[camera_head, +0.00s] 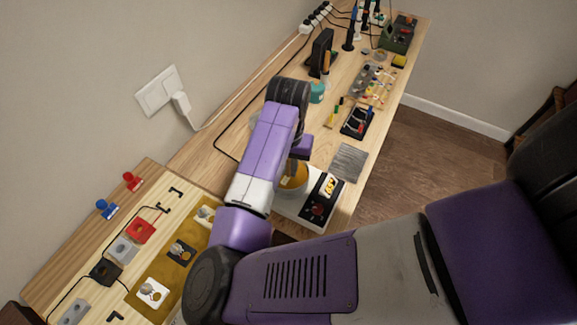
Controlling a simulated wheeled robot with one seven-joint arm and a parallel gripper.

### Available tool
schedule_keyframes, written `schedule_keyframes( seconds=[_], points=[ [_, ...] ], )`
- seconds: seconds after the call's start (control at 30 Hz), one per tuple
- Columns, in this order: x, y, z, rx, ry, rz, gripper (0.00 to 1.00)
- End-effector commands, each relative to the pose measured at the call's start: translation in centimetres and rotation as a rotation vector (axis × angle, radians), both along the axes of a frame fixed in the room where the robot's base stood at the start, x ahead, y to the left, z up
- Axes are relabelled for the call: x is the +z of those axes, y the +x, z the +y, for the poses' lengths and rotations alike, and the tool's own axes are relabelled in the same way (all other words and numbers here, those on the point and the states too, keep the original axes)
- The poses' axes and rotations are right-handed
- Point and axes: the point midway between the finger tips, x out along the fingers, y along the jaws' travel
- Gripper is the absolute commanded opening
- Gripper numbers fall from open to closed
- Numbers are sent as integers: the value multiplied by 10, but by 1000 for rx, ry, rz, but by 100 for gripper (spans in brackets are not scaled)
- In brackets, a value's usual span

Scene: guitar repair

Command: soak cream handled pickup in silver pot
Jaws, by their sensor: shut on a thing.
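My gripper (299,158) is at the end of my purple and white arm, low over a round pot (293,188) with amber liquid in it. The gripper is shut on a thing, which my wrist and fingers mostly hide. A small pale patch shows in the amber area just under the fingers; it may be the cream handled pickup, but I cannot tell for sure. I cannot tell either whether the held thing touches the liquid. My arm covers the left part of the pot.
A black tray (315,210) with red and pale parts stands right of the pot. A grey ribbed pad (349,162) lies behind it. A mustard mat (181,272) with several plates lies at lower left. Tools and a black stand (321,52) are farther back.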

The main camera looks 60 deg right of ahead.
Motion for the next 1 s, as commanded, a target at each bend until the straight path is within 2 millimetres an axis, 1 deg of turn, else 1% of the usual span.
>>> schedule_keyframes(
  seconds=[0.03, 1.0],
  points=[
    [4, 0, 0, 0, -1, 0, 0],
    [39, 0, 0, 0, 0, 0, 0]
  ],
)
